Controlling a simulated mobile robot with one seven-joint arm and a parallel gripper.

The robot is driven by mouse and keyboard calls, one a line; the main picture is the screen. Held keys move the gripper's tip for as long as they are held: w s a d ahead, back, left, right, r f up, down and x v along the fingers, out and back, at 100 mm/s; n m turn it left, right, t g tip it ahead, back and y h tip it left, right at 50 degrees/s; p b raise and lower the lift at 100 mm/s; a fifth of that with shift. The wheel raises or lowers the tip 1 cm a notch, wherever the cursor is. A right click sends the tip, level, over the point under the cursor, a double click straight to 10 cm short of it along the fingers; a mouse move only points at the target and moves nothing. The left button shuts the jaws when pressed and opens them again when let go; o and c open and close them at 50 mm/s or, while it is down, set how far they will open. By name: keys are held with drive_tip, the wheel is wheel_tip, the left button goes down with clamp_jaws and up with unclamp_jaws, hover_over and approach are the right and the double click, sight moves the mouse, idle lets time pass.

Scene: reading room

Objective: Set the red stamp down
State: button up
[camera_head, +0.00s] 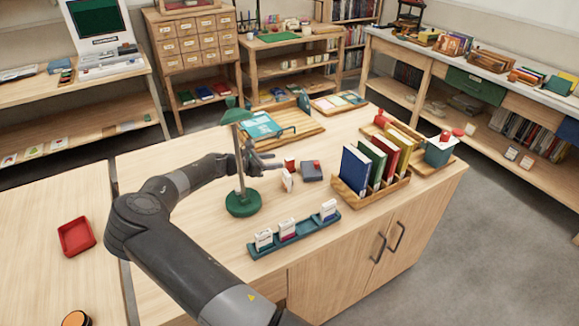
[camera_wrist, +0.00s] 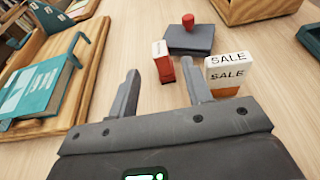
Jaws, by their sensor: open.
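A small red stamp-like piece with a rounded knob (camera_wrist: 188,20) stands on a dark grey pad (camera_wrist: 190,40) in the wrist view. The head view also shows the red knob (camera_head: 317,163) and the pad (camera_head: 310,173). My gripper (camera_head: 268,162) is open, low over the table, left of the pad. In the wrist view its fingers (camera_wrist: 160,69) are apart, with nothing visibly gripped. A narrow red block with a pale, marked top (camera_wrist: 163,61) stands just beyond the gap between the fingertips. I cannot tell whether a finger touches it.
A white and orange "SALE" box (camera_wrist: 228,72) stands close to the right finger. A green lamp (camera_head: 243,203) stands before my gripper. A wooden tray (camera_head: 308,124) lies behind it. A book rack (camera_head: 368,205) and a teal tray (camera_head: 295,236) stand to the right and front.

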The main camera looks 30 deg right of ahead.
sight(287, 159)
drive_tip(key=x, duration=0.5)
drive_tip(key=shift+r, duration=0.15)
drive_tip(key=shift+c, duration=0.5)
clamp_jaws()
